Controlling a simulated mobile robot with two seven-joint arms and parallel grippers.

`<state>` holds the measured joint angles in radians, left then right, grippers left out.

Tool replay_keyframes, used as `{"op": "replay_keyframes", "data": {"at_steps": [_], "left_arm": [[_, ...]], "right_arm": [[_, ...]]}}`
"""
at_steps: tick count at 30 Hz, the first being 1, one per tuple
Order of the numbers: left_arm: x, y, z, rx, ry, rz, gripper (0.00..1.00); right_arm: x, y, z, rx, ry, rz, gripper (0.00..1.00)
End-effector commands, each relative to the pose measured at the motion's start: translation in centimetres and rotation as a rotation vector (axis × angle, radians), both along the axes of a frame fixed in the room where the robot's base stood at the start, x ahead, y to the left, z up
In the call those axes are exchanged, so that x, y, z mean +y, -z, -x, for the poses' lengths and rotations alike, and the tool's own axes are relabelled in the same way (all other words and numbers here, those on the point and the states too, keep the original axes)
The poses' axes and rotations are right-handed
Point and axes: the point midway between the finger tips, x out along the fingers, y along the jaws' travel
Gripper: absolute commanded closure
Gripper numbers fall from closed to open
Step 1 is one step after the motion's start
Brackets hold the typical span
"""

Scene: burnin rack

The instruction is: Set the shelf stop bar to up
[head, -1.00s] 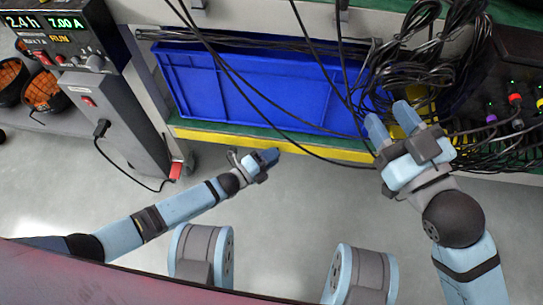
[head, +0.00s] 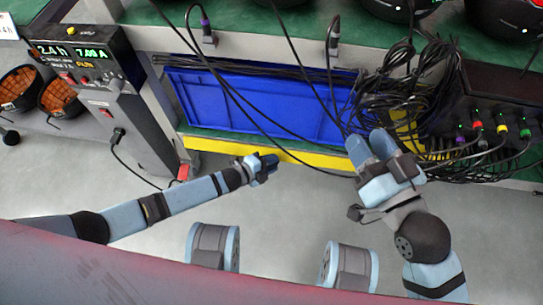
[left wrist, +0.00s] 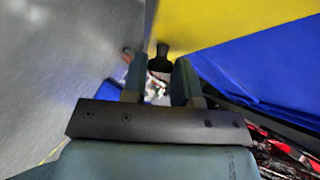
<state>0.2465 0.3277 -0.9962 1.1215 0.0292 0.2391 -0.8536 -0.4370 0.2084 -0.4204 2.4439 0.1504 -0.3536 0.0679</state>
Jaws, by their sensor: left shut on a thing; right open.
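The shelf stop bar is the long yellow bar (head: 315,159) along the front edge of the low shelf; a broad yellow surface (left wrist: 205,28) also fills the top of the left wrist view. My left gripper (head: 270,163) is at the bar's front side, near its middle. In the left wrist view a dark knob-like handle (left wrist: 160,58) stands against the yellow between the fingertips, and the gripper is shut on it. The head view hides this handle behind the gripper. My right gripper (head: 371,149) is open in front of the bar's right part, with nothing seen between its fingers.
A blue crate (head: 250,105) stands on the shelf behind the bar. Black cables (head: 420,85) hang and lie tangled on the right, near my right gripper. A power unit (head: 130,135) stands at the left.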

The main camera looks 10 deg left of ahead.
Motion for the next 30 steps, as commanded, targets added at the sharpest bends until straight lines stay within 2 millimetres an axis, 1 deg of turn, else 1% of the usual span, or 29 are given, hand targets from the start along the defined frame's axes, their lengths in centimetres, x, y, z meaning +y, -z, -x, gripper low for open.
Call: {"op": "replay_keyframes", "data": {"at_steps": [1, 3, 9, 15, 25, 26, 27, 28, 29, 30], "left_arm": [[0.0, -0.8, -0.1, 0.025, 0.001, -0.002, 0.96], [0.1, -0.8, 0.0, 0.062, 0.001, -0.002, 0.96], [0.0, -0.9, 0.1, 0.132, 0.0, -0.001, 0.96], [0.0, -0.8, 0.1, 0.158, 0.0, -0.001, 0.96], [0.0, -0.8, 0.1, 0.159, -0.001, 0.001, 0.96], [0.0, -0.8, 0.1, 0.159, -0.001, 0.001, 0.68], [0.0, -0.8, 0.1, 0.159, -0.001, 0.001, 0.59], [0.0, -0.8, 0.1, 0.159, -0.001, 0.001, 0.52], [0.0, -0.8, 0.1, 0.159, -0.001, 0.001, 0.48], [0.0, -0.8, 0.1, 0.159, -0.001, 0.001, 0.48]], "right_arm": [[0.0, -1.4, 0.1, -0.022, 0.007, -0.013, 0.57], [-0.1, -2.3, 0.1, -0.05, 0.017, -0.026, 0.57], [-0.3, -3.9, 0.2, -0.107, 0.034, -0.052, 0.57], [-0.4, -4.4, 0.3, -0.128, 0.039, -0.062, 0.57], [-0.4, -4.4, 0.3, -0.13, 0.039, -0.063, 0.57], [-0.4, -4.4, 0.3, -0.13, 0.039, -0.063, 0.57], [-0.4, -4.4, 0.3, -0.13, 0.039, -0.063, 0.57], [-0.4, -4.4, 0.3, -0.13, 0.039, -0.063, 0.57], [-0.4, -4.4, 0.3, -0.13, 0.039, -0.063, 0.57], [-0.4, -4.4, 0.3, -0.13, 0.039, -0.063, 0.57]]}}
